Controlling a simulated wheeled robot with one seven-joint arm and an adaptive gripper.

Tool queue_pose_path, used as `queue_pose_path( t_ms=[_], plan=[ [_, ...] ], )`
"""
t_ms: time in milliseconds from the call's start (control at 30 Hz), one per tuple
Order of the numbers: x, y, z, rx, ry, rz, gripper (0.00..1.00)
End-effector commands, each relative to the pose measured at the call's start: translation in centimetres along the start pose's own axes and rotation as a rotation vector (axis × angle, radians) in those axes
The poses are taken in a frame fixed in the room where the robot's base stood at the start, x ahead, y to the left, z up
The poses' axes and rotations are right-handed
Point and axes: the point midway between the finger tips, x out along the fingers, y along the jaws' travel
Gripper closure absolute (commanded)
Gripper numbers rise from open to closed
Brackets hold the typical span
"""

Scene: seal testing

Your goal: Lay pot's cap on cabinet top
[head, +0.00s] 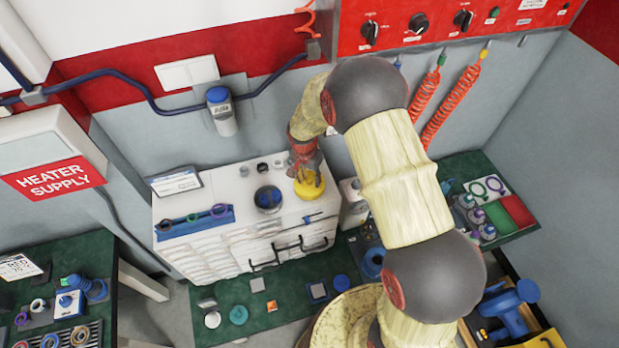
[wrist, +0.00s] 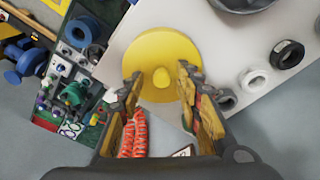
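The pot's cap is a yellow disc (head: 310,190) with a round knob in its middle. It appears to lie flat, knob up, near the right end of the white cabinet top (head: 236,186). The cap also fills the upper middle of the wrist view (wrist: 163,50). My gripper (head: 306,176) is directly over it. In the wrist view my gripper (wrist: 160,82) is open, its fingertips on either side of the knob with gaps showing. The open pot (head: 268,199), with blue inside, stands left of the cap; only its edge shows in the wrist view (wrist: 245,4).
Several small rings and nuts (head: 262,167) stand behind the pot. A blue tray (head: 194,222) with rings is at the cabinet's left front. A white bottle-like item (head: 353,205) stands right of the cabinet. A green bench (head: 500,200) with parts lies further right.

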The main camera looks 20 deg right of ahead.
Motion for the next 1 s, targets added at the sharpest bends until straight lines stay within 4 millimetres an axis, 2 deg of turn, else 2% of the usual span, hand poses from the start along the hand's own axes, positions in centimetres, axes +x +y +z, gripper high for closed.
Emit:
queue_pose_path(
  t_ms=[167, 500, 767, 833, 967, 1000],
  plan=[
    [-2.6, -0.1, -0.1, 0.0, 0.003, -0.004, 0.65],
    [-9.4, -0.1, -0.1, 0.0, 0.003, -0.003, 0.65],
    [-12.1, 0.0, 0.0, -0.003, 0.002, -0.003, 0.65],
    [-13.3, 0.3, 0.0, -0.016, 0.007, -0.012, 0.65],
    [-18.0, 1.8, 0.5, -0.086, 0.031, -0.05, 0.65],
    [-19.9, 2.7, 0.9, -0.12, 0.043, -0.066, 0.65]
  ],
)
